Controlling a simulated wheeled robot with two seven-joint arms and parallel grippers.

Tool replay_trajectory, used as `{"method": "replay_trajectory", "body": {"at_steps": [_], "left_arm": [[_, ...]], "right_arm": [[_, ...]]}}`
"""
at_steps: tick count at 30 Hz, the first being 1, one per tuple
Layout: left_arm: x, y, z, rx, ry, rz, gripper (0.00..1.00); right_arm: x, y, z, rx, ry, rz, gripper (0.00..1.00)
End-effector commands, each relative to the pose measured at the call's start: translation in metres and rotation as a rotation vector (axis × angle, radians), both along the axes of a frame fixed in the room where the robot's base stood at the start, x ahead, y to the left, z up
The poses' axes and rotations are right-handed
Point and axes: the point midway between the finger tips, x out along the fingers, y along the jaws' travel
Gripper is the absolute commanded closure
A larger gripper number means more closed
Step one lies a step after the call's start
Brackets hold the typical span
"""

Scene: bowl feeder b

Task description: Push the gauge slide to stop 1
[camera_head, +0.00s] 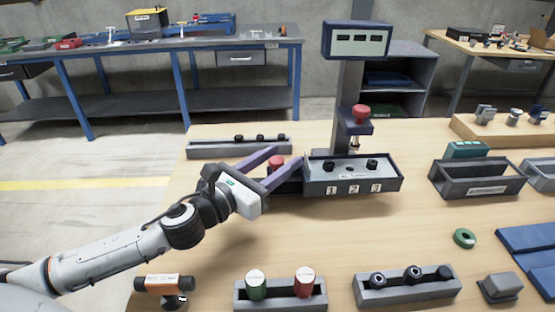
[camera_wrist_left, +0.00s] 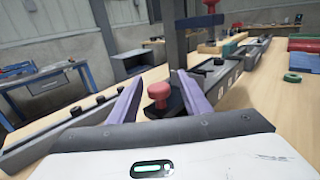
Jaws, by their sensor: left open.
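The gauge slide shows as a red knob (camera_head: 276,162) on a dark block at the left end of a dark grey gauge tray (camera_head: 353,188) with labels 1, 2 and 3 on its front. My left gripper (camera_head: 287,156) comes in from the left with its purple fingers open, one on each side of the knob. In the left wrist view the red knob (camera_wrist_left: 158,91) stands upright between the spread fingers, with a gap to each. I cannot tell whether the fingers touch the dark block beneath. My right gripper is not in view.
A column with a display box (camera_head: 356,40) and red-topped plunger (camera_head: 361,112) rises behind the tray. A long grey rack (camera_head: 240,148) lies behind my gripper. Racks with a green and a red cylinder (camera_head: 304,282) and dark knobs stand at the front. Table between is clear.

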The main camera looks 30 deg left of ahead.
Motion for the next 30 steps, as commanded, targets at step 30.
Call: {"method": "replay_trajectory", "body": {"at_steps": [30], "left_arm": [[0.0, 0.0, 0.101, 0.001, 0.0, 0.001, 0.56]], "right_arm": [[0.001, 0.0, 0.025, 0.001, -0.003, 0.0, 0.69]]}}
